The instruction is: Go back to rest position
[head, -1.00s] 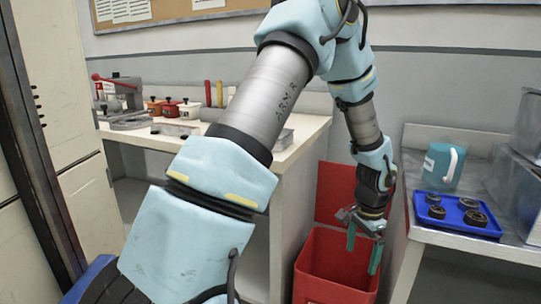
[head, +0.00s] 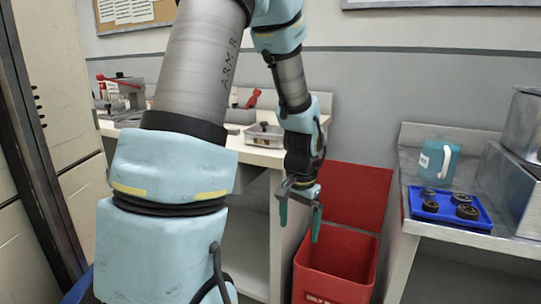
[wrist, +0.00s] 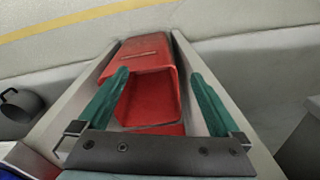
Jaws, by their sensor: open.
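My gripper (head: 299,212) hangs in the head view in front of the workbench edge, above and to the left of the red bin. Its two green fingers are apart with nothing between them. In the wrist view my gripper (wrist: 162,90) is also open, and the red bin (wrist: 150,65) shows between and beyond the fingers. My arm crosses the left and middle of the head view and hides part of the workbench.
The open red bin (head: 318,284) stands between the workbench (head: 262,156) and a grey side table (head: 455,240). A tall locker (head: 60,90) stands at left.

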